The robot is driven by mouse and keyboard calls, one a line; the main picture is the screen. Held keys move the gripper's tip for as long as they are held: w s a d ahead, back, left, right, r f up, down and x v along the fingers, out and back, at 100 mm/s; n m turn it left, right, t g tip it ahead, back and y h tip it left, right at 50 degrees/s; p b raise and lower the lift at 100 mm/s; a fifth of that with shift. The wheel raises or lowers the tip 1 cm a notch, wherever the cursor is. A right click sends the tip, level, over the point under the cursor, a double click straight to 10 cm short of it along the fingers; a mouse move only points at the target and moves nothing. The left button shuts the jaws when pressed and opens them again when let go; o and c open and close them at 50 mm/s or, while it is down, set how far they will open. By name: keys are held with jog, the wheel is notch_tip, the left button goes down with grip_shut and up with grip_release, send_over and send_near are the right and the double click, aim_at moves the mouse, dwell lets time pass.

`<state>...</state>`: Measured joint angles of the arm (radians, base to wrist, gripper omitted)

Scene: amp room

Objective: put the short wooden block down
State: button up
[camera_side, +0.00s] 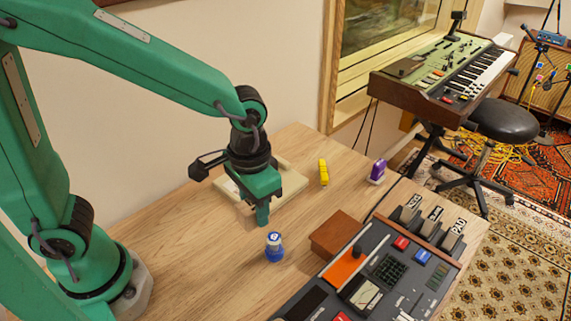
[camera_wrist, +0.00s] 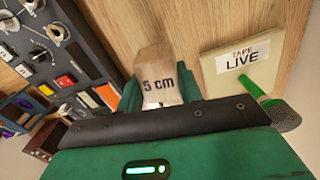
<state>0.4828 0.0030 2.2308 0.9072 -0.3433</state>
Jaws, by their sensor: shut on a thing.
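The short wooden block (camera_wrist: 156,72), pale and marked "5 cm", sits between the green fingers of my gripper (camera_wrist: 152,88) in the wrist view. My gripper is shut on it, with a finger at each side. In the side view my gripper (camera_side: 262,218) points down over the wooden table (camera_side: 205,245), in front of a pale tape box. The block is hidden behind the fingers there. I cannot tell whether the block touches the table.
The tape box (camera_side: 293,184) is labelled "TAPE LIVE" in the wrist view (camera_wrist: 212,72). A yellow piece (camera_side: 323,173) and purple piece (camera_side: 377,170) stand behind. A mixing console (camera_side: 312,298) fills the right front.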

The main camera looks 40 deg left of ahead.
jog(key=shift+n, duration=0.8)
jog(key=w+d, duration=0.5)
jog(key=w, duration=0.2)
jog(key=w+d+f, duration=0.1)
jog(key=w+d, duration=0.3)
jog(key=w, duration=0.3)
jog(key=w+d+f, duration=0.1)
jog(key=w+d, duration=0.4)
jog(key=w, duration=0.2)
jog(key=shift+d+f, duration=0.1)
jog(key=shift+d, duration=0.2)
send_over(366, 204)
notch_tip(366, 204, down, 7)
jog(key=shift+f, duration=2)
jog(key=shift+f, duration=0.15)
jog(key=o, duration=1)
